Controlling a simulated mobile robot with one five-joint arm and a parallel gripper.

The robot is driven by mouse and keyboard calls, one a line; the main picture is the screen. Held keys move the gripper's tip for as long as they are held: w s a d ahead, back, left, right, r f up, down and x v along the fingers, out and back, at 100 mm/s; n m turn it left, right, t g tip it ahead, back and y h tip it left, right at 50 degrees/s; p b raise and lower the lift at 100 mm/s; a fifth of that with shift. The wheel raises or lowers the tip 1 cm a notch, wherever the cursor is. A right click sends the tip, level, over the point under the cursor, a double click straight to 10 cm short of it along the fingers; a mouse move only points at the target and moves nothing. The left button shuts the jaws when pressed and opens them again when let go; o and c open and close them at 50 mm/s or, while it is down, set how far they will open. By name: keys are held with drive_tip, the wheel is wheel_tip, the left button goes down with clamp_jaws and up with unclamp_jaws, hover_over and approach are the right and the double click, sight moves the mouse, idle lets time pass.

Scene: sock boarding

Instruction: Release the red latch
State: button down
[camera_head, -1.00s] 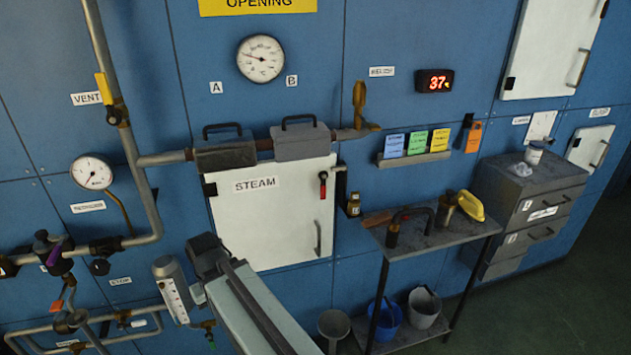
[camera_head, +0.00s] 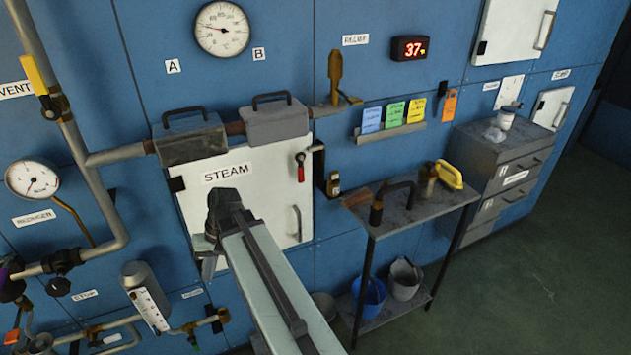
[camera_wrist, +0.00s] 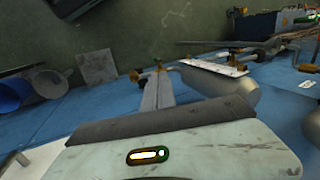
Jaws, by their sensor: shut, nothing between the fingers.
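The red latch (camera_head: 301,171) is a small lever with a red grip hanging down from a dark pivot, at the upper right edge of the white STEAM door (camera_head: 255,173) in the head view. My gripper (camera_wrist: 158,88) shows in the wrist view with its grey fingers together and nothing between them. In the head view my arm crosses the lower left of the door, apart from the latch and to its left. The fingertips are hard to make out there. The latch is not seen in the wrist view.
Pipes with two grey boxes (camera_head: 277,122) run above the door. To the right stands a metal shelf table (camera_head: 430,207) with tools on it and buckets below. A sight glass (camera_head: 146,297) and more pipes stand to the left. Open floor (camera_head: 545,240) lies at right.

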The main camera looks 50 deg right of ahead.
drive_tip(key=d+r+m+t+y+b, duration=0.2)
drive_tip(key=d+m+t+y, duration=0.15)
drive_tip(key=d, duration=0.85)
drive_tip(key=m+t+b, duration=0.4)
drive_tip(key=m+t, duration=0.3)
drive_tip(key=t, duration=0.5)
approach(301, 168)
drive_tip(key=shift+n+h, duration=0.25)
drive_tip(key=shift+h, duration=0.1)
drive_tip(key=s+d+f, duration=0.3)
drive_tip(key=shift+s, duration=0.1)
drive_tip(key=x, duration=1)
